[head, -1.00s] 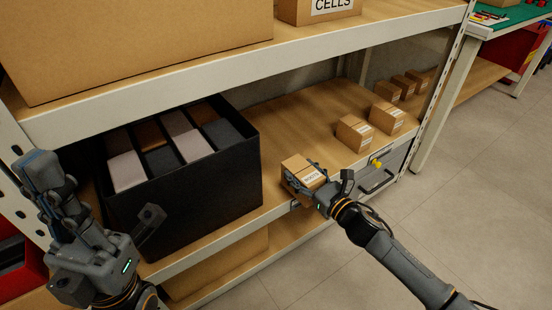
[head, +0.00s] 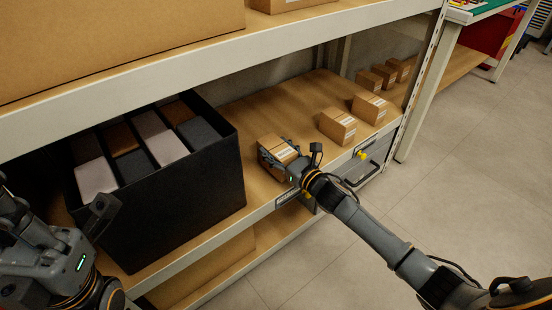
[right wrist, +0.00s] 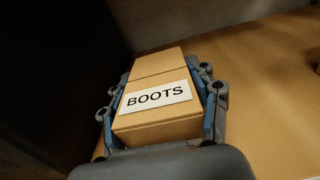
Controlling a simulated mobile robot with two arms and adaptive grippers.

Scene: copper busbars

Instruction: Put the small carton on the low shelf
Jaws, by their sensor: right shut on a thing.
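The small carton (head: 270,146) is a brown box; its white label reads BOOTS in the right wrist view (right wrist: 150,122). My right gripper (head: 285,160) is shut on it, with a finger along each side. The carton is over the front part of the low shelf (head: 250,110), a wooden board with a pale front edge, just right of the black bin. I cannot tell whether its underside touches the board. My left gripper (head: 50,210) is at the lower left in front of the bin, empty, with its fingers apart.
The black bin (head: 190,205) with grey, pink and brown contents fills the shelf's left side. Cartons (head: 338,126) (head: 369,107) stand to the right, with smaller ones behind. The upper shelf (head: 200,60) hangs above.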

